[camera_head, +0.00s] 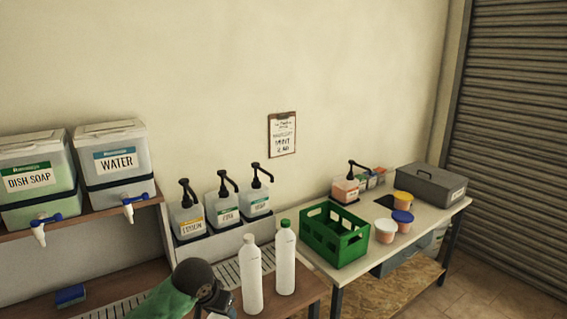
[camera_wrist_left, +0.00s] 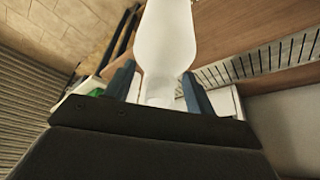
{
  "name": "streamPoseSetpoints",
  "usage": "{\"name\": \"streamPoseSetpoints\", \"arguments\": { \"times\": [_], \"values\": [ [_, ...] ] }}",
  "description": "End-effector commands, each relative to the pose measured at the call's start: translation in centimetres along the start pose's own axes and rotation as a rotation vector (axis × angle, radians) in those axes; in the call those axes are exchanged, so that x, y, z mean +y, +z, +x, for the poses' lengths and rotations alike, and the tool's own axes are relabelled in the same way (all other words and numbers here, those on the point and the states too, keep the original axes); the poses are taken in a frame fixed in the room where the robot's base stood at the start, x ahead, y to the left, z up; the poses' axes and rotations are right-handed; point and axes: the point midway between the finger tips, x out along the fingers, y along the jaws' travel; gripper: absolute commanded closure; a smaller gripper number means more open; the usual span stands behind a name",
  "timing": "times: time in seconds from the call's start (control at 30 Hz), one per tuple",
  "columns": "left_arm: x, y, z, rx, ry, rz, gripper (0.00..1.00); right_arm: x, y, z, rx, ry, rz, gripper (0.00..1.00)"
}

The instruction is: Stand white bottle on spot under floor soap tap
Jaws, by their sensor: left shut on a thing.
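My left gripper (camera_wrist_left: 160,90) is shut on a white bottle (camera_wrist_left: 165,35), with its fingers on either side of the narrow end and the wide body beyond them. In the head view my left gripper (camera_head: 217,302) is at the bottom edge, and the held bottle is mostly hidden or below the frame. Drums labelled dish soap (camera_head: 35,180) and water (camera_head: 118,162) have blue-and-white taps, the dish soap tap (camera_head: 40,230) and the water tap (camera_head: 130,206). No floor soap label, tap or spot shows. My right gripper is not in view.
A white-capped bottle (camera_head: 251,280) and a green-capped bottle (camera_head: 286,262) stand just right of my left gripper. Pump bottles (camera_head: 223,205) line the riser behind. A blue sponge (camera_head: 70,296) lies at left. A green crate (camera_head: 335,238) and tubs (camera_head: 386,231) occupy the right table.

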Motion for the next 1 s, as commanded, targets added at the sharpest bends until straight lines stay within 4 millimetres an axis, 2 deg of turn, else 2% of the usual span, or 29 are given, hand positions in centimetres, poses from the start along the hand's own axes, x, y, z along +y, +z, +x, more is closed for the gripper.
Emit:
{"name": "streamPoseSetpoints", "arguments": {
  "times": [0.03, 0.2, 0.4, 0.6, 1.0],
  "values": [
    [-0.1, 1.1, 0.4, -0.002, -0.011, -0.033, 0.79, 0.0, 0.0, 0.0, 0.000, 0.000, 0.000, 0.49],
    [-1.0, 3.8, 1.2, -0.002, -0.061, -0.151, 0.79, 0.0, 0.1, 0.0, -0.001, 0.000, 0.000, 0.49],
    [-1.8, 6.1, 1.8, -0.002, -0.106, -0.246, 0.79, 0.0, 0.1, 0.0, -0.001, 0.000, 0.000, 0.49],
    [-2.1, 6.9, 1.9, 0.000, -0.121, -0.282, 0.79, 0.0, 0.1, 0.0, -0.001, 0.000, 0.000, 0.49],
    [-2.2, 6.9, 1.9, 0.000, -0.123, -0.282, 0.79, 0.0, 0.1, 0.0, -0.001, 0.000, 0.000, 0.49]
  ]
}}
